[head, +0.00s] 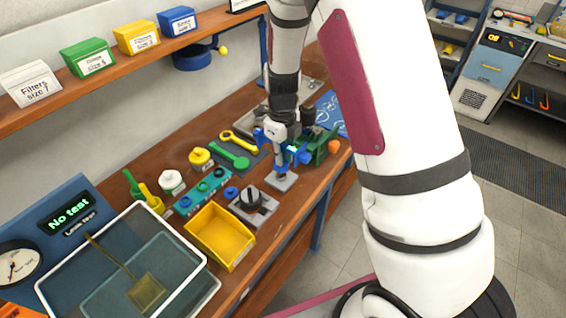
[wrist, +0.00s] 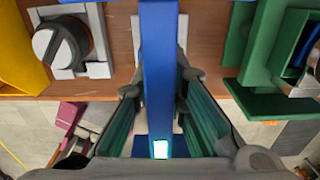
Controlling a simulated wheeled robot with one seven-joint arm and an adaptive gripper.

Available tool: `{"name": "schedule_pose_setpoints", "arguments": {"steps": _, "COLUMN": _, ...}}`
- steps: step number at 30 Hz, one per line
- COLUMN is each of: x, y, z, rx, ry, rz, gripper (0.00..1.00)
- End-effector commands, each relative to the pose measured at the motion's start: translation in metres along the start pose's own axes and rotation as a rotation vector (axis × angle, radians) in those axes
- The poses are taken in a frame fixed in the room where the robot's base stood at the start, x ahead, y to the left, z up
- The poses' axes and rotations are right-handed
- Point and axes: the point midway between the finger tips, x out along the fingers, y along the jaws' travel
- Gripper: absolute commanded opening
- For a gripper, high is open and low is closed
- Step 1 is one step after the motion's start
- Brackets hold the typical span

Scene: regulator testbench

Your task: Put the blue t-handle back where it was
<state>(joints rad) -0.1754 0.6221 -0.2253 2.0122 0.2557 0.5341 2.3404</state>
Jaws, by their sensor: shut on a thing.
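My gripper (head: 279,150) is over the right part of the wooden bench, above a small grey metal plate (head: 283,182). In the wrist view its two green-padded fingers (wrist: 158,105) are on either side of a long blue bar, the blue t-handle (wrist: 158,70), and are shut on it. A small green-lit square shows near the bar's lower end. Blue parts at the gripper also show in the head view, but my gripper hides much of the handle. I cannot tell whether its lower end touches the plate.
A black knob on a grey plate (head: 252,204) and a yellow bin (head: 220,236) stand left of my gripper. A green vise-like fixture (head: 318,145) is close on the right. Green and yellow wrenches (head: 231,155) lie behind left. A shelf with coloured boxes (head: 88,57) runs above.

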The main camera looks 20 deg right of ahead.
Motion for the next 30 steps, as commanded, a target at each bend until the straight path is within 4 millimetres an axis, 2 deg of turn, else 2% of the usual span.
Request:
{"name": "schedule_pose_setpoints", "arguments": {"steps": 9, "x": 0.031, "y": 0.000, "z": -0.001, "rx": 0.002, "ry": 0.000, "rz": 0.001, "gripper": 0.00}}
{"name": "schedule_pose_setpoints", "arguments": {"steps": 30, "x": 0.044, "y": 0.000, "z": -0.001, "rx": 0.001, "ry": 0.000, "rz": 0.000, "gripper": 0.00}}
